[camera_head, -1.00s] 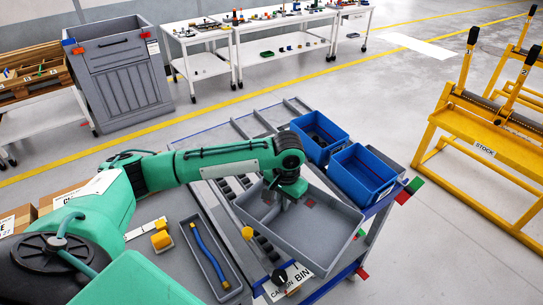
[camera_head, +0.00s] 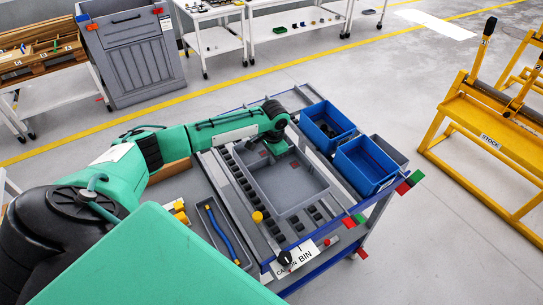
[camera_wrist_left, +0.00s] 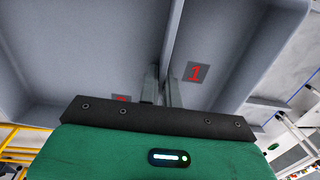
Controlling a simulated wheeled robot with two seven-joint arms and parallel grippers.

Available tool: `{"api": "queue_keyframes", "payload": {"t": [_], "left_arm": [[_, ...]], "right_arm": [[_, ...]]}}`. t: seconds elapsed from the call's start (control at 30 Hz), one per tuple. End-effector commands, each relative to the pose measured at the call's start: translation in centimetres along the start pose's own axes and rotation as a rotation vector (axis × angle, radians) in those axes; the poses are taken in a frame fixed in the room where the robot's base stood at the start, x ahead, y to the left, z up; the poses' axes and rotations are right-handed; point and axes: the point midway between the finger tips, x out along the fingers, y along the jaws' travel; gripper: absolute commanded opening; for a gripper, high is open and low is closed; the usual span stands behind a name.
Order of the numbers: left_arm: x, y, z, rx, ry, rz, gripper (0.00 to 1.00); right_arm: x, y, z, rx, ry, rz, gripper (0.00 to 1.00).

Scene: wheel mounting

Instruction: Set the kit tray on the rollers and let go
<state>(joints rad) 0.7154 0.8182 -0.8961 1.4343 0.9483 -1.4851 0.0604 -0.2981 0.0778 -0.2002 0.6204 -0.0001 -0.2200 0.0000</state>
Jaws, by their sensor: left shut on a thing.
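The grey kit tray (camera_head: 292,183) is at the roller track on the cart, lined up with its rollers (camera_head: 243,184) and looking level. Whether its underside touches the rollers is hidden. My left gripper (camera_head: 275,148) is at the tray's far end. In the left wrist view, the gripper fingers (camera_wrist_left: 160,88) are shut on the divider of the kit tray (camera_wrist_left: 85,45), between compartments with red number labels (camera_wrist_left: 195,72). My right gripper is not in view.
Two blue bins (camera_head: 366,165) stand along the cart's right side, close to the tray. A narrow grey tray with a blue bar (camera_head: 222,235) lies to the left. A bin label (camera_head: 304,254) is at the cart's near end. A yellow stand (camera_head: 490,125) is off right.

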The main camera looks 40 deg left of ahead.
Motion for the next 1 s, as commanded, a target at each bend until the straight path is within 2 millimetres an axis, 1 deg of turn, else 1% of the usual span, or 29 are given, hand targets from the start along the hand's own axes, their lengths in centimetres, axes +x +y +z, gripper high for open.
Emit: {"api": "queue_keyframes", "payload": {"t": [0.13, 0.2, 1.0], "left_arm": [[-0.5, 0.0, 0.1, -0.001, 0.0, 0.002, 0.0], [0.8, 0.1, 0.0, -0.001, 0.0, 0.002, 0.0], [8.9, 0.1, 0.0, -0.001, 0.001, 0.001, 0.0]], "right_arm": [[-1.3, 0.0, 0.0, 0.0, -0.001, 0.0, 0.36], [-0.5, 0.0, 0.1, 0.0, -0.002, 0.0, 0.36], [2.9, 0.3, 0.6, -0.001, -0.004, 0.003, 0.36]]}}
